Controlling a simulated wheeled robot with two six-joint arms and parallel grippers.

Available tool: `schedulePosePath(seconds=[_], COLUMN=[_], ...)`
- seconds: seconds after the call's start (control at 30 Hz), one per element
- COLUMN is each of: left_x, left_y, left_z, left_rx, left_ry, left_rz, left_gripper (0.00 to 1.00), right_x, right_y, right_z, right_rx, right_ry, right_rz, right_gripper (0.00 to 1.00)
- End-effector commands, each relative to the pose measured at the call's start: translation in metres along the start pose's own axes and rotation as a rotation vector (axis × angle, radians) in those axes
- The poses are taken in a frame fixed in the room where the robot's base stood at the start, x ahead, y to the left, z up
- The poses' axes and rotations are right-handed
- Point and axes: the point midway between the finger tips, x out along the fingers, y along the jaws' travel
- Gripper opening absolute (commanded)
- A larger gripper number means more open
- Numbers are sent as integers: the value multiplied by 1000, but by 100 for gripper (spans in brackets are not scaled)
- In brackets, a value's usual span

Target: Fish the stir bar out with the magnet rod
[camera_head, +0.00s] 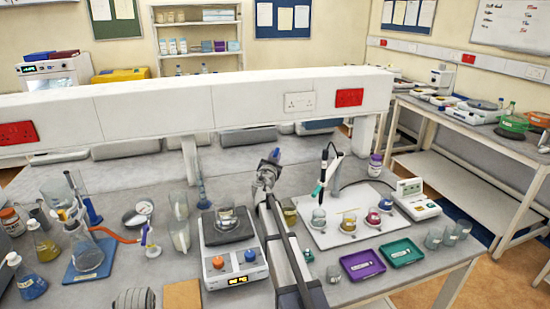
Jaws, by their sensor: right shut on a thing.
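My right gripper (268,172) is at the middle of the bench, its arm reaching up from the bottom edge. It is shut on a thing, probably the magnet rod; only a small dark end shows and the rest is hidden. The gripper is to the right of and beyond a glass beaker (227,214), apart from it in the picture. The beaker stands upright on the dark top of a white stirrer (235,276) with orange and blue knobs. I cannot make out a stir bar in it.
A white board (322,238) with a probe stand and several small beakers is at right. A purple tray (362,265) and a green tray (402,252) lie in front. Flask glassware (88,258) crowds the left. A white raised shelf (150,108) runs behind.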

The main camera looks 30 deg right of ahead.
Motion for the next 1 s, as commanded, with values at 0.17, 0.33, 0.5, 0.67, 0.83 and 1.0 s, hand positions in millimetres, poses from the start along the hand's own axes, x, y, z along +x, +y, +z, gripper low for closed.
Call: schedulePosePath(seconds=[0.17, 0.33, 0.5, 0.67, 0.83, 1.0], left_x=[-36, -48, -51, -72, -108, -138], left_y=[-3, -5, -5, -7, -10, -13], left_z=[2, 3, 3, 4, 6, 8], left_rx=[0, 0, 0, -1, -4, -7], left_ry=[0, 0, 0, 0, 0, 0], left_rz=[0, 0, 0, 0, 1, 2], left_gripper=[71, 71, 71, 71, 71, 71], right_x=[0, 0, -3, -31, -85, -137], right_y=[-12, -15, -18, -43, -88, -125], right_z=[-34, -46, -48, -65, -96, -125], right_rx=[0, 0, -3, -31, -87, -139], right_ry=[0, 0, 0, 7, 29, 58], right_rz=[0, 0, -3, -27, -75, -122], right_gripper=[0, 0, 0, 0, 0, 0])
